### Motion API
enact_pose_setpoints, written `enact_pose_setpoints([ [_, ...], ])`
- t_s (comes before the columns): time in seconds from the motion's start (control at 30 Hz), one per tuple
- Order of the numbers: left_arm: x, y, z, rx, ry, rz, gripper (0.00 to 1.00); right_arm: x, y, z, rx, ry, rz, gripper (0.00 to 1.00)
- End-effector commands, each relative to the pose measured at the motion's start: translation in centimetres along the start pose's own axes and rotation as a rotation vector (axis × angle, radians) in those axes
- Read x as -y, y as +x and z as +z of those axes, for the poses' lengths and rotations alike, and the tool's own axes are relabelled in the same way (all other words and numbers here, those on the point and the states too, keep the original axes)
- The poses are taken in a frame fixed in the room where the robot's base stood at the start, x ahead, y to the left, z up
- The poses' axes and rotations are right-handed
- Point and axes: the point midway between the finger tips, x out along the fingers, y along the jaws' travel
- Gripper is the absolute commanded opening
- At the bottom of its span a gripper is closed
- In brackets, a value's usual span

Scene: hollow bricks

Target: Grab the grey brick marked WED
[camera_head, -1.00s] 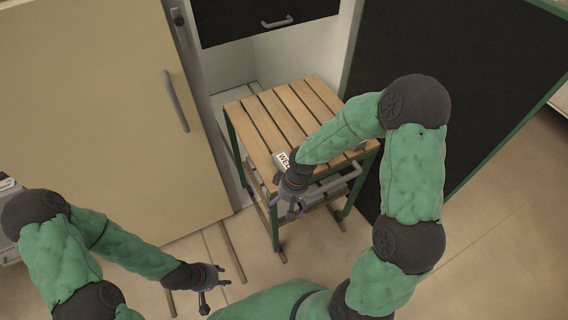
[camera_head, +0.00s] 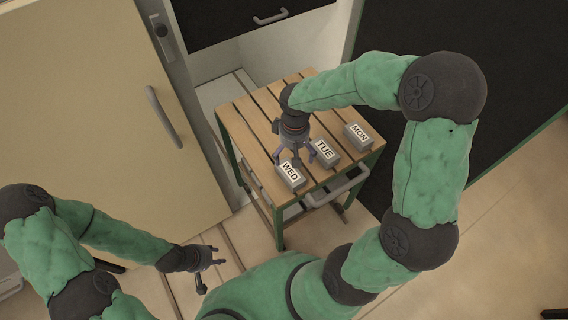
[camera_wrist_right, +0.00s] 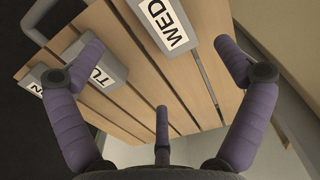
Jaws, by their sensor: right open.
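The grey brick marked WED (camera_head: 291,176) lies at the front left of a slatted wooden table (camera_head: 262,122). In the right wrist view the WED brick (camera_wrist_right: 163,24) shows at the top, beyond the spread fingers. My right gripper (camera_head: 299,157) is open and empty, above the slats just behind the WED brick; its fingers frame the right wrist view (camera_wrist_right: 160,62). I cannot tell whether a finger touches the brick. My left gripper (camera_head: 212,272) is open and empty, low down, left of the table and away from it.
A grey brick marked TUE (camera_head: 325,151) lies close to the right of WED, near a right gripper finger. A brick marked MON (camera_head: 358,135) lies farther right. A grey handle (camera_head: 338,190) runs along the table's front. The table's back left is bare. A beige door (camera_head: 85,110) stands left.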

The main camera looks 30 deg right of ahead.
Motion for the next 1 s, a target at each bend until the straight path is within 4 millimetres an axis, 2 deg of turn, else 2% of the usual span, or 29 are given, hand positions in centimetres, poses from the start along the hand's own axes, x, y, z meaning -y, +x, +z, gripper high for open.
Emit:
enact_pose_setpoints([
  [0.17, 0.2, 0.6, 0.1, 0.002, 0.000, 0.000, 0.40, 0.0, 1.8, 0.1, 0.004, 0.000, 0.000, 1.00],
  [0.4, 0.6, 1.5, 0.0, 0.002, 0.000, 0.000, 0.40, 0.0, 5.2, 0.1, 0.003, 0.000, -0.001, 1.00],
  [0.63, 0.7, 2.0, 0.0, 0.002, 0.000, 0.000, 0.40, 0.0, 6.6, 0.1, 0.002, -0.001, 0.000, 1.00],
  [0.9, 1.2, 3.5, -0.1, 0.001, 0.000, 0.000, 0.40, 0.1, 10.3, 0.3, 0.003, 0.000, -0.001, 1.00],
  [1.0, 1.3, 3.6, -0.1, 0.001, 0.000, 0.000, 0.40, 0.1, 10.8, 0.3, 0.000, 0.000, -0.001, 1.00],
])
